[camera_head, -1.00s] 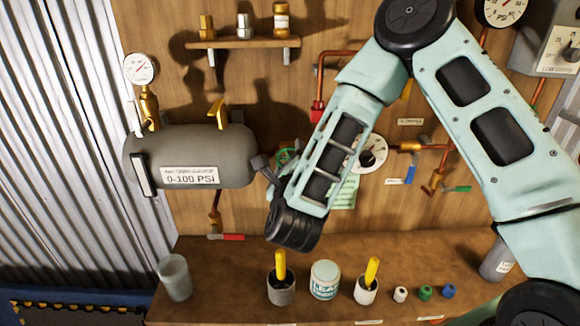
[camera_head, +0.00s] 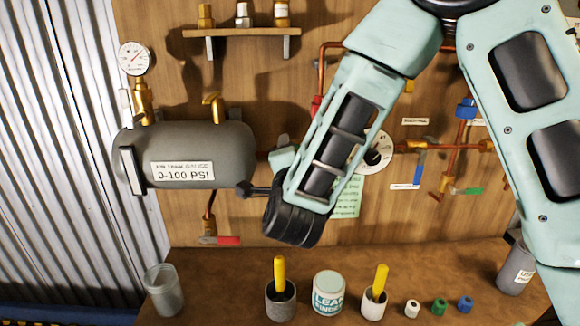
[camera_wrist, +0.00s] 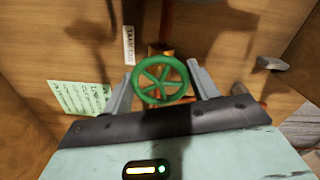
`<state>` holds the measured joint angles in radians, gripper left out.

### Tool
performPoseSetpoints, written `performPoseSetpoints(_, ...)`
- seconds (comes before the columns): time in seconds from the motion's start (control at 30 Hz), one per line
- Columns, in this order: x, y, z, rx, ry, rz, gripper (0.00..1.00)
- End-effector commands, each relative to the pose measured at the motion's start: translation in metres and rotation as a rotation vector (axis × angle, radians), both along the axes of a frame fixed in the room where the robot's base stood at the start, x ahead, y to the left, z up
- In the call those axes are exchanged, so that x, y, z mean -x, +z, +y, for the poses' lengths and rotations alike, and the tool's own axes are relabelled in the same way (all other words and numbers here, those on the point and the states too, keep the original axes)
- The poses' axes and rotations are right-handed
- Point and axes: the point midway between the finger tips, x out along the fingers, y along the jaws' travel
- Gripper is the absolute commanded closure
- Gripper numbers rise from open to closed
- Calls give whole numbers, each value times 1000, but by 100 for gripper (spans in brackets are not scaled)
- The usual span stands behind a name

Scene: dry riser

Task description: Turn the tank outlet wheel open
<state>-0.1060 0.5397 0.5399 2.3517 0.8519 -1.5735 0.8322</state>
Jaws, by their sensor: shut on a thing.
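The green five-spoked tank outlet wheel (camera_wrist: 160,80) stands between the two grey fingers of my gripper (camera_wrist: 161,88) in the wrist view. One finger is at each side of its rim, and the jaws are shut on it. In the head view my gripper (camera_head: 266,166) is at the right end of the grey tank (camera_head: 225,143), at the pipe from it. My wrist hides the wheel there. A white label (camera_wrist: 128,45), too blurred to read fully, is on the board behind the wheel.
A green note (camera_head: 347,197) and a round dial (camera_head: 376,152) are right of my wrist. A red-handled valve (camera_head: 222,240) hangs below the tank. Below, the bench holds a yellow-handled pot (camera_head: 280,300), a white tin (camera_head: 329,293) and small caps. A shelf (camera_head: 243,32) is above.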

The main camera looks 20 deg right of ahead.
Motion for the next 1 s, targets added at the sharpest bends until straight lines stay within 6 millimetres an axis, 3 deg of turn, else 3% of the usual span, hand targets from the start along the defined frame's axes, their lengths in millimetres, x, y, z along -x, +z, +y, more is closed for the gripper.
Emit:
performPoseSetpoints(0.5, 1, -3, 1, 423, 3, 140, 64)
performPoseSetpoints(1.0, 0, -2, 1, 599, 3, 198, 64)
